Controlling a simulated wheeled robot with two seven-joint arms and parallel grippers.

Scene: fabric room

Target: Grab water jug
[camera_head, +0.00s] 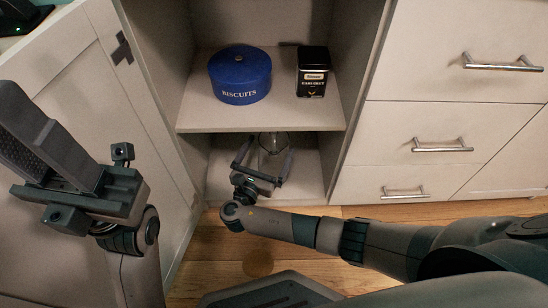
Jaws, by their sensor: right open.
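A clear glass water jug (273,142) stands in the lower compartment of the open cabinet, under the shelf. It is faint, and its lower part is hidden behind my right gripper. My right gripper (263,160) reaches into this compartment from the front. Its jaws are open, with one finger to the left of the jug and one to the right in the picture. I cannot tell whether either finger touches the glass. My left gripper (45,135) is raised at the left, in front of the open door and away from the jug. Its jaw opening cannot be made out.
The shelf (200,118) above holds a blue biscuit tin (240,75) and a black tin (312,72). The open cabinet door (95,90) stands at the left. Closed drawers (420,105) with metal handles are at the right. Wooden floor (215,245) lies in front.

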